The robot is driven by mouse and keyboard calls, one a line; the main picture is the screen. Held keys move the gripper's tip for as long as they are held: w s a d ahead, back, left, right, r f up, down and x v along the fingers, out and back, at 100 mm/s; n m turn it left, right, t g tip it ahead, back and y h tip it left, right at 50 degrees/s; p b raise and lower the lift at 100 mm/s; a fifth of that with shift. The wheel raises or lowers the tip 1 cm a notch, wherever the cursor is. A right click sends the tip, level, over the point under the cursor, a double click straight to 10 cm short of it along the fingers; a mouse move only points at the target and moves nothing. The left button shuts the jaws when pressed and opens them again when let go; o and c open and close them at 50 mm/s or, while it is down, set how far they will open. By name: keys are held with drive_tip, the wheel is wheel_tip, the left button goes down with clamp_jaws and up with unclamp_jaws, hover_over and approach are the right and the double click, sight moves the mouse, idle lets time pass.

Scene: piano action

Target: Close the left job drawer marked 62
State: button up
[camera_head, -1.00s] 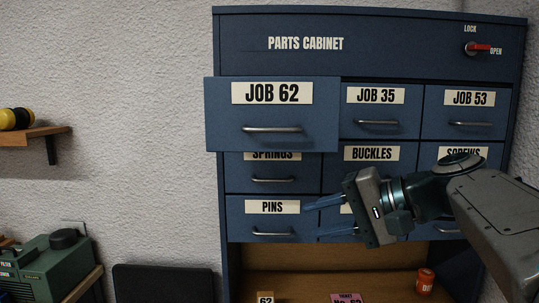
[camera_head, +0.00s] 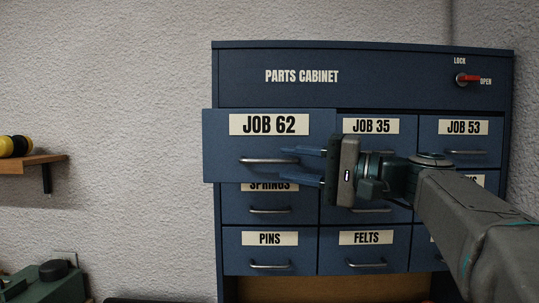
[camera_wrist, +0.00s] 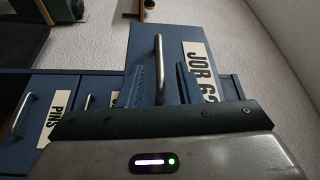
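The JOB 62 drawer (camera_head: 225,165) stands pulled out at the top left of the blue parts cabinet (camera_head: 390,82). Its front sits ahead of the drawers around it. Its metal bar handle (camera_head: 268,160) runs level across the front. My gripper (camera_head: 302,166) is open at the right half of that front, fingers pointing left. In the wrist view the handle (camera_wrist: 159,70) shows between the two spread fingers, and the JOB 62 label (camera_wrist: 199,70) lies beyond the right finger. I cannot tell whether a finger touches the drawer.
The JOB 35 drawer (camera_head: 371,126) and JOB 53 drawer (camera_head: 463,128) are shut to the right, partly behind my arm. Shut drawers marked SPRINGS, PINS (camera_head: 270,239) and FELTS (camera_head: 366,238) lie below. A red lock lever (camera_head: 468,79) points to OPEN. A wall shelf (camera_head: 30,160) is at far left.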

sight(279, 162)
drive_tip(key=p+x, duration=0.1)
drive_tip(key=x, duration=0.4)
drive_tip(key=shift+d, duration=0.1)
